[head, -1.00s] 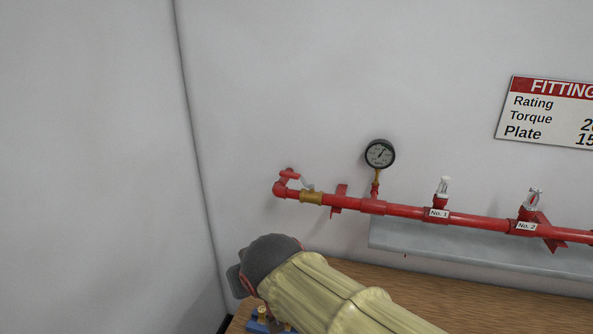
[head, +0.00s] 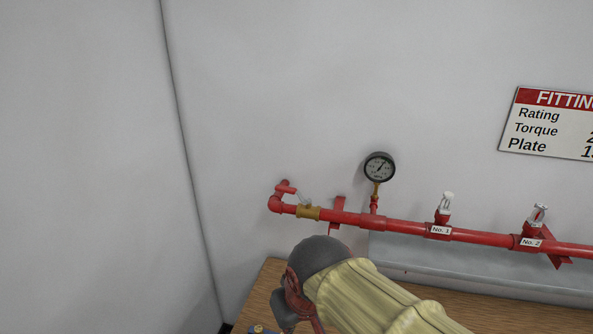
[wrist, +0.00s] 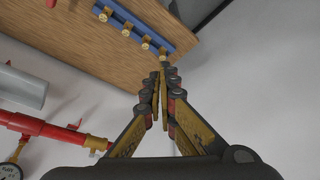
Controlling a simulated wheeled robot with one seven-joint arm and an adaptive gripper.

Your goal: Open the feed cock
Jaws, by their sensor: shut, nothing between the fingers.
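The feed cock (head: 308,212) looks to be the brass valve near the left end of the red pipe, with a small pale lever (head: 304,200) on top. In the wrist view a brass piece on the red pipe (wrist: 96,142) shows at the lower left, partly cut off by my gripper's body. My gripper (wrist: 162,72) is shut and empty. Its fingertips lie over the table edge and blue rack in the wrist view, apart from the valve. In the head view my wrist is below the pipe and the fingertips are not clear.
A pressure gauge (head: 379,168) and sprinkler heads No. 1 (head: 445,206) and No. 2 (head: 537,218) stand on the pipe. A grey trough (head: 400,254) runs below it. A blue rack (wrist: 130,22) with several brass fittings lies on the wooden table (wrist: 85,40). The wall left of the pipe is bare.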

